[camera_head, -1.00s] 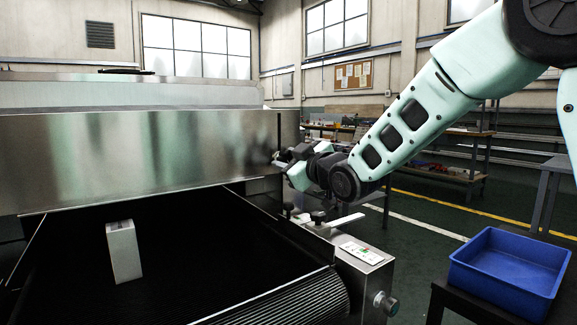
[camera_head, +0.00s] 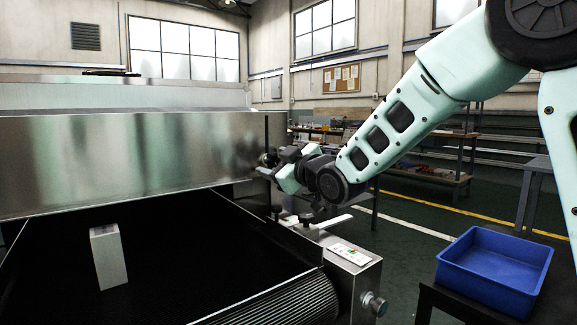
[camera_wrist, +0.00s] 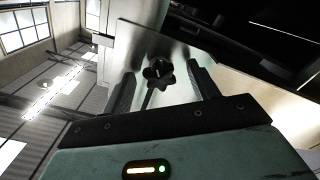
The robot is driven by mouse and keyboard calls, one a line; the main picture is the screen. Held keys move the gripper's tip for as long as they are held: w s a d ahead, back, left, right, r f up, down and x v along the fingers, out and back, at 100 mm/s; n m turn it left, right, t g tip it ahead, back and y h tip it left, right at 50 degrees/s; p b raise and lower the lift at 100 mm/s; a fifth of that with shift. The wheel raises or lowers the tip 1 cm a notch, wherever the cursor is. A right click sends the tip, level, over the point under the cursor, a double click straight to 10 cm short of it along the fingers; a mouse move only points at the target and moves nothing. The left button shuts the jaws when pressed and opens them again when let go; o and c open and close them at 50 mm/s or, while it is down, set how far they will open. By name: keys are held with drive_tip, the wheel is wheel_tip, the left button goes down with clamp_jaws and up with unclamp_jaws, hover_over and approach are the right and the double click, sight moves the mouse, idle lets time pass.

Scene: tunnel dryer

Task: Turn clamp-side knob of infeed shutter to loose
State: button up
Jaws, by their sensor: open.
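In the wrist view a dark lobed knob (camera_wrist: 157,72) sits on a bright metal plate of the shutter (camera_wrist: 128,32). My gripper (camera_wrist: 160,82) is open, with one finger on each side of the knob and a gap showing on both sides. Whether the fingertips reach the knob's depth cannot be told. In the head view my gripper (camera_head: 268,170) is at the right end of the wide steel shutter panel (camera_head: 140,150). The knob there is mostly hidden by the gripper and wrist.
A dark conveyor belt (camera_head: 170,260) carries an upright pale box (camera_head: 108,257). A control panel (camera_head: 349,254) and a side knob (camera_head: 375,304) are on the machine's right frame. A blue bin (camera_head: 494,268) stands on a table at right.

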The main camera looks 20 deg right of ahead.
drive_tip(key=v, duration=1.7)
drive_tip(key=shift+s, duration=0.1)
